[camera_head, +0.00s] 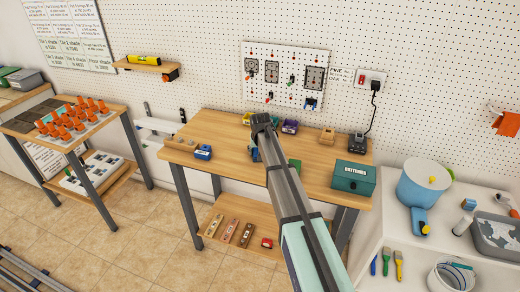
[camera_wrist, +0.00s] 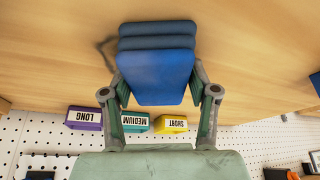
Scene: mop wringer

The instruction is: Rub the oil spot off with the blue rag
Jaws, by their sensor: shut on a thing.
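The blue rag (camera_wrist: 157,78), a folded block with darker layers along its upper edge, is between the two fingers of my gripper (camera_wrist: 158,88) in the wrist view. My gripper is shut on it, with a finger at each side. The rag is over the wooden bench top; I cannot tell whether it touches the wood. A dark curved smear (camera_wrist: 106,46) on the wood shows just left of the rag, perhaps part of the oil spot; the rag may hide more of it.
Purple LONG (camera_wrist: 84,118), teal MEDIUM (camera_wrist: 136,122) and yellow SHORT (camera_wrist: 170,124) bins stand along the bench's back edge. The green BATTERIES box (camera_head: 354,177) and a charger (camera_head: 357,142) are at right; a blue box (camera_head: 203,152) is at left. Bare bench top (camera_head: 225,132) lies between.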

